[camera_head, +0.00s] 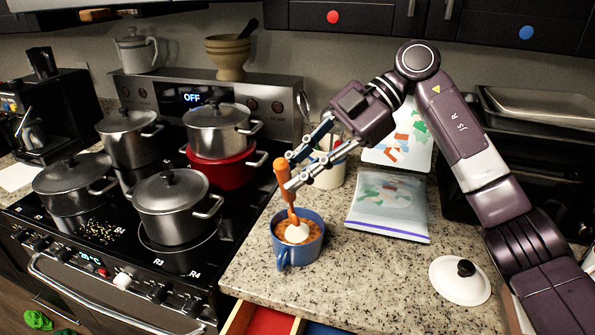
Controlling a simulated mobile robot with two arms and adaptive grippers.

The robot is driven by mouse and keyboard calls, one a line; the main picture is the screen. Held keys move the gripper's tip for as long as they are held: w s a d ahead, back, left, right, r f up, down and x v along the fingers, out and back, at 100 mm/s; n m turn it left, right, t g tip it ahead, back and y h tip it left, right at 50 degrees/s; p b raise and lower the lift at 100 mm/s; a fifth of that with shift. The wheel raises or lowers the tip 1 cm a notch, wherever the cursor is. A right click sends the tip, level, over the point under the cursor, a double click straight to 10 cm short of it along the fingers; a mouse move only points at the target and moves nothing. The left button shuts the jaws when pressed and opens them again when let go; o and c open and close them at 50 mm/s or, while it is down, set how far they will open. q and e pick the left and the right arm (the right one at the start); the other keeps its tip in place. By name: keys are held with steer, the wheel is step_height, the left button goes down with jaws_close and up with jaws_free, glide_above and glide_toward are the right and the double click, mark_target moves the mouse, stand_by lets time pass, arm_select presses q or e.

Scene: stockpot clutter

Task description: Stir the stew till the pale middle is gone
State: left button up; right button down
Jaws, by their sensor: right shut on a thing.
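A small blue pot (284,253) stands on the granite counter, just right of the stove. It holds orange-brown stew (313,231) with a pale, whitish patch (297,233) in the middle. My right gripper (289,172) is above the pot, shut on the handle of an orange stirring tool (282,177). The tool stands nearly upright, and its lower end reaches down to the stew beside the pale patch. How deep the tip goes is hidden. My left gripper is out of view.
A white lid with a black knob (460,281) lies on the counter at right. A zip bag (388,205) and a light utensil cup (331,172) are behind the pot. Several lidded pots (172,210) stand on the stove. An open drawer (262,320) is below the counter edge.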

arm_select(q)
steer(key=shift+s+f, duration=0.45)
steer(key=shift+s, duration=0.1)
arm_select(e)
step_height(320, 180, down, 8)
steer(key=w, duration=0.2)
steer(key=shift+w+d, duration=0.4)
steer(key=shift+d, duration=0.05)
